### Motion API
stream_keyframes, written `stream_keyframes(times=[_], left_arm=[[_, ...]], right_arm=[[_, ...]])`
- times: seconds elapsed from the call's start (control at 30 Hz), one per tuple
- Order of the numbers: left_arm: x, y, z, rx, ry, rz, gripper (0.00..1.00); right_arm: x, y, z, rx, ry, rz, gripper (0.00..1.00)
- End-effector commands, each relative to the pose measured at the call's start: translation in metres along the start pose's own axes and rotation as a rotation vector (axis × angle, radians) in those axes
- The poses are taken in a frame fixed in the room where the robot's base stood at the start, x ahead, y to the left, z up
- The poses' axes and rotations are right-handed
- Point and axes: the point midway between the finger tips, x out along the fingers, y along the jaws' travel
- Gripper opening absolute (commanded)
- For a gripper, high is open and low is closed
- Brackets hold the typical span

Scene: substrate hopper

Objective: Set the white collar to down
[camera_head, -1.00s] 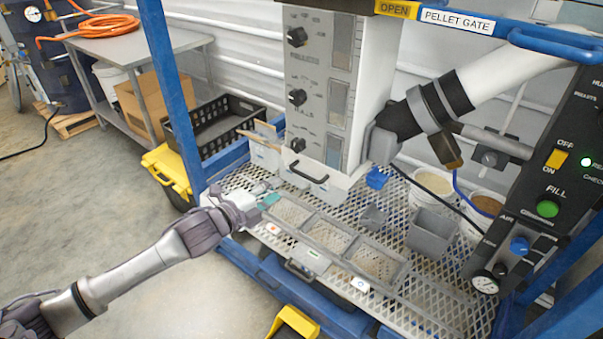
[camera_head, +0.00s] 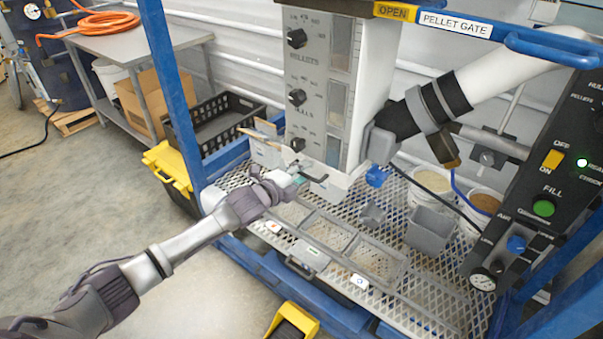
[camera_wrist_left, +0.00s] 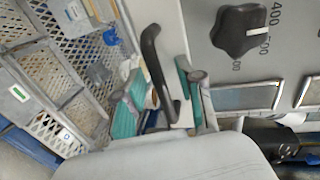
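The white collar (camera_head: 338,187) is the lower end of the tall hopper (camera_head: 325,85), with a black bar handle (camera_head: 316,178) on its front. In the left wrist view the handle (camera_wrist_left: 157,68) stands out from the collar's white face (camera_wrist_left: 172,40). My left gripper (camera_head: 297,179) is at the handle in the head view. In the left wrist view its teal-padded fingers (camera_wrist_left: 165,97) are spread, with the handle's lower end between them; I cannot tell whether they touch it. The gripper and wrist hide part of the collar's front. My right gripper is not in view.
Black knobs (camera_head: 297,97) line the hopper panel just above the handle. A mesh shelf (camera_head: 425,300) below holds a compartment tray (camera_head: 330,233) and a grey bin (camera_head: 430,231). A blue frame post (camera_head: 170,90) stands left of the hopper.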

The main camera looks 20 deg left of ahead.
Motion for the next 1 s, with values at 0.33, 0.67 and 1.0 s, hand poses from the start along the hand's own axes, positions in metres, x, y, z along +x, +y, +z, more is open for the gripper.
stream_keyframes(times=[0.33,0.67,1.0], left_arm=[[0.000,0.000,0.000,-0.001,0.000,0.000,0.00],[0.001,0.005,0.000,-0.001,0.000,0.001,0.00],[0.008,0.042,0.000,-0.001,-0.001,0.004,0.00]], right_arm=[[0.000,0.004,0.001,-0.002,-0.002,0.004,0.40],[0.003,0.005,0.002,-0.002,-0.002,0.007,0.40],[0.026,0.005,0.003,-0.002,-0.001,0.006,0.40]])
